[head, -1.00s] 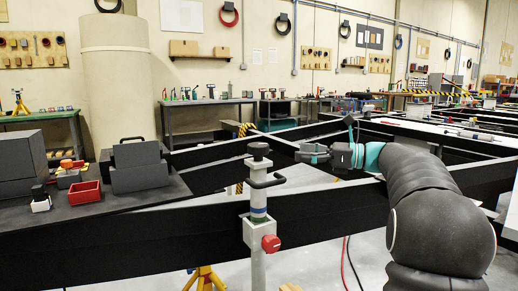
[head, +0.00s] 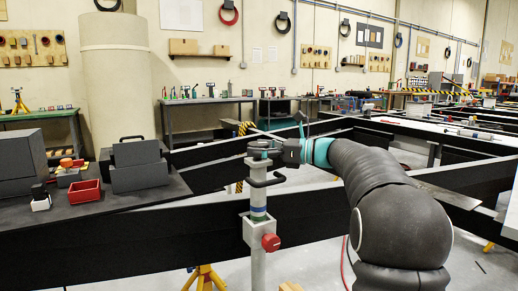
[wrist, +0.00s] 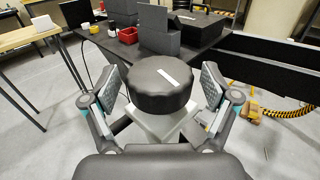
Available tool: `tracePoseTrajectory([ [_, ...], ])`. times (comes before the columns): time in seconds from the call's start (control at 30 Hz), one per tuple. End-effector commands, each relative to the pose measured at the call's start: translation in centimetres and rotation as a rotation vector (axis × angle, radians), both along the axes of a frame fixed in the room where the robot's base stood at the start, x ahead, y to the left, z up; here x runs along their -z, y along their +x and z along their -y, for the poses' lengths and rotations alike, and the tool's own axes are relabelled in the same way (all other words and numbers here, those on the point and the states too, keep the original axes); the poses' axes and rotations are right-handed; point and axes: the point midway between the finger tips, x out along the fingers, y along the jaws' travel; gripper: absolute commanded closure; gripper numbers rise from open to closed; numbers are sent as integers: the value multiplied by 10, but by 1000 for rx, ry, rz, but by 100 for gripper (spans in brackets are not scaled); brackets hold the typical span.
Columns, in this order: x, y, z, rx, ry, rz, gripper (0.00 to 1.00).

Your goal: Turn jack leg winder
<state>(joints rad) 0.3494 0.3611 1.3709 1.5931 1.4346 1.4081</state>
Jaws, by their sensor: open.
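The jack leg (head: 258,225) stands upright, clamped at the black chassis beam, with a red knob (head: 271,242) on its side and a blue band below the top. My gripper (wrist: 160,88) is open, with one padded finger on each side of the cap and visible gaps between. In the head view my gripper (head: 263,148) is at the top of the jack leg and hides the cap.
A dark bench (head: 130,202) at the left holds a red bin (head: 86,194) and grey blocks. The long black chassis beam (head: 350,222) runs across behind the jack leg. A yellow stand (head: 204,278) is low beneath the beam.

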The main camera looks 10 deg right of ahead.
Motion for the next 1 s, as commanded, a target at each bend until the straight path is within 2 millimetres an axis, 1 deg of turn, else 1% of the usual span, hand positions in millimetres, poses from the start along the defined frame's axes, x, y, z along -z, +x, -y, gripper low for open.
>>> tracePoseTrajectory([
  [0.1, 0, 0, 0, 0, 0, 0, 14],
  [0.13, 0, 0, 0, 0, 0, 0, 16],
  [0.17, 0, 0, 0, 0, 0, 0, 24],
  [0.2, 0, 0, 0, 0, 0, 0, 34],
  [0.27, 0, 0, 0, 0, 0, 0, 49],
  [0.3, 0, 0, 0, 0, 0, 0, 59],
  [0.37, 0, 0, 0, 0, 0, 0, 74],
  [0.57, 0, 0, 0, 6, 0, 1, 74],
  [0.73, 0, 0, -1, 46, 0, 1, 74],
  [0.87, -1, -1, -2, 112, 1, 2, 74],
  [1.0, 0, -1, -2, 218, 0, 4, 74],
])
